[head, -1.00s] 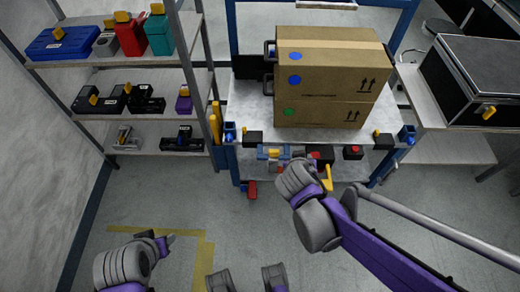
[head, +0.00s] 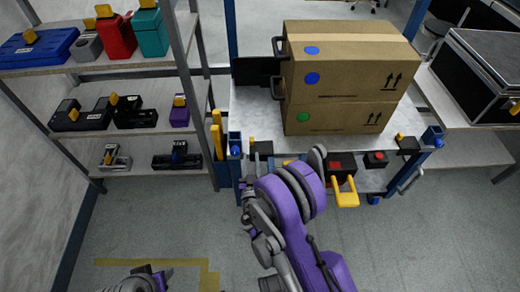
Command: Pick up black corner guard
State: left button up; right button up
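Two small black pieces that look like corner guards sit at the cart's front edge, one at the left (head: 262,147) and one at the right (head: 408,145). I cannot tell for sure which is the black corner guard. My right arm stands in front of the cart, its wrist just below the left black piece. My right gripper (head: 258,222) is partly hidden by its own links, its fingers are unclear, and no held object shows. My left gripper (head: 160,274) is at the bottom edge, mostly cut off, low over the floor and away from the cart.
Two stacked cardboard boxes (head: 345,75) stand on the cart top (head: 250,108). A red-and-black item with a yellow handle (head: 345,193) is close to my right arm. A shelf (head: 150,62) with bins and tools stands left. A black case (head: 485,70) is at right.

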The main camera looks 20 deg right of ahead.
aim_at(252, 142)
jog(key=x, duration=0.2)
jog(key=shift+w+d, duration=0.15)
jog(key=shift+w, duration=0.15)
jog(key=shift+b+x, duration=0.5)
jog(key=shift+x, duration=2.45)
jog(key=shift+d, duration=0.15)
grip_shut()
